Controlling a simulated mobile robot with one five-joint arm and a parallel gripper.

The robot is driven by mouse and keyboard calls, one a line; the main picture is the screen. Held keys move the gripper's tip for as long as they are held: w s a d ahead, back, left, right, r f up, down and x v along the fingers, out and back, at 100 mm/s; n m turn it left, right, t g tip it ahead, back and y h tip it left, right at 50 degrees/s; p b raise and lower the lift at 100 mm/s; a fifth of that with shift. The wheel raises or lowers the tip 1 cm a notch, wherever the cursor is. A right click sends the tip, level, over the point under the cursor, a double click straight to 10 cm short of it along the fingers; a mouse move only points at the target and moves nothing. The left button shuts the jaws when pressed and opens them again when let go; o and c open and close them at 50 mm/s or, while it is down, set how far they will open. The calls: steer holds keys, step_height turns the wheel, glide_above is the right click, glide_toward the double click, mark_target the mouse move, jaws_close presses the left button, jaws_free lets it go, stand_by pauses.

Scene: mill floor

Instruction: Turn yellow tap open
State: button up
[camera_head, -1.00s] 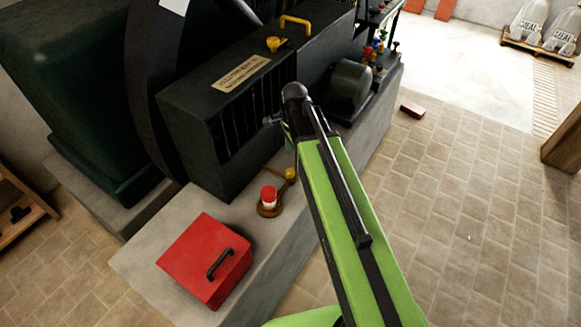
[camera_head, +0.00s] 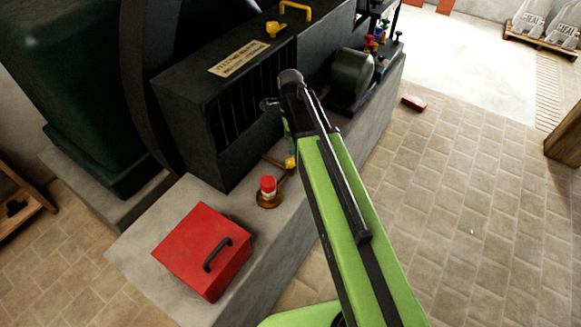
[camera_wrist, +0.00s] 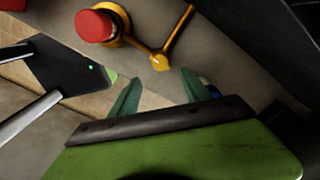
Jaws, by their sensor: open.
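A yellow fitting (camera_head: 290,163) with a thin yellow arm sits low beside the black louvred box, close to a red-capped piece (camera_head: 268,187) on a brassy base. I take it for the yellow tap, but cannot be sure. In the wrist view the fitting (camera_wrist: 160,62) has a rounded joint, a bar rising to the upper right and a link to the red-capped piece (camera_wrist: 95,25). My gripper (camera_wrist: 160,90) is open, its two green fingers apart and empty just below the joint in that view. In the head view my arm hides most of the gripper.
A red box (camera_head: 202,250) with a black handle stands on the concrete plinth (camera_head: 140,240). The black louvred box (camera_head: 215,110) bears a yellow cap (camera_head: 276,29) on top. Coloured knobs (camera_head: 375,42) cluster farther back. The tiled floor at right is mostly clear, with a red brick (camera_head: 413,103).

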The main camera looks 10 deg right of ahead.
mark_target(290, 161)
step_height(290, 161, down, 10)
steer(key=b, duration=0.8)
steer(key=shift+r, duration=0.15)
jaws_close()
